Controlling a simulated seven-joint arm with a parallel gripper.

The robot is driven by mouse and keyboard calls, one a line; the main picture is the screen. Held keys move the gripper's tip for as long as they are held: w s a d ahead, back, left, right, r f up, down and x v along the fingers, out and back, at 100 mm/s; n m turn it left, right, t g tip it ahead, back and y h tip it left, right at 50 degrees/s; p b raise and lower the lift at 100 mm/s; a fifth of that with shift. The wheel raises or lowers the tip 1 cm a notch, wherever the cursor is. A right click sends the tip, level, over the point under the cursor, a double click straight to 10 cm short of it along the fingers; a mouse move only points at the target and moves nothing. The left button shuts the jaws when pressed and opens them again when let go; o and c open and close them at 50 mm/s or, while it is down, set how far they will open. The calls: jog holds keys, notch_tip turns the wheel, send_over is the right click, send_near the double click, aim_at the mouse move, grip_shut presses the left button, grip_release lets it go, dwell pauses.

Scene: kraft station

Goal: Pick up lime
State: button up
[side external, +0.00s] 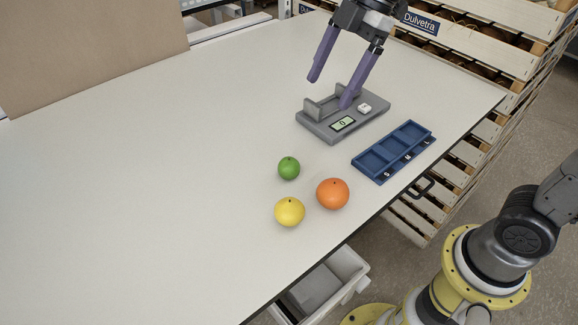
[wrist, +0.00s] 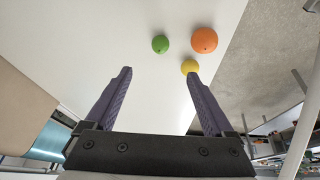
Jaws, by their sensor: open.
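The green lime (side external: 289,168) sits on the white table, left of an orange fruit and above a yellow one in the side view. It also shows in the wrist view (wrist: 160,44), ahead of the fingertips and near the middle. My gripper (side external: 331,90) is open and empty, with two purple fingers. It is up by the grey device, apart from the lime and beyond it toward the back of the table. In the wrist view its fingers (wrist: 159,72) are spread with bare table between them.
The orange fruit (side external: 333,193) and yellow fruit (side external: 290,212) sit close to the lime. A grey device with a display (side external: 343,123) and a blue compartment tray (side external: 393,151) stand on the right. Wooden crates (side external: 480,32) are behind the table's edge. The left of the table is clear.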

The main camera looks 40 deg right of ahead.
jog(key=g, duration=0.1)
send_near(292, 159)
jog(key=x, duration=0.5)
jog(key=shift+d, duration=0.2)
jog(key=shift+x, duration=2.65)
jog(key=shift+a, duration=0.15)
jog(key=shift+c, duration=0.3)
grip_shut()
jog(key=shift+r, duration=0.1)
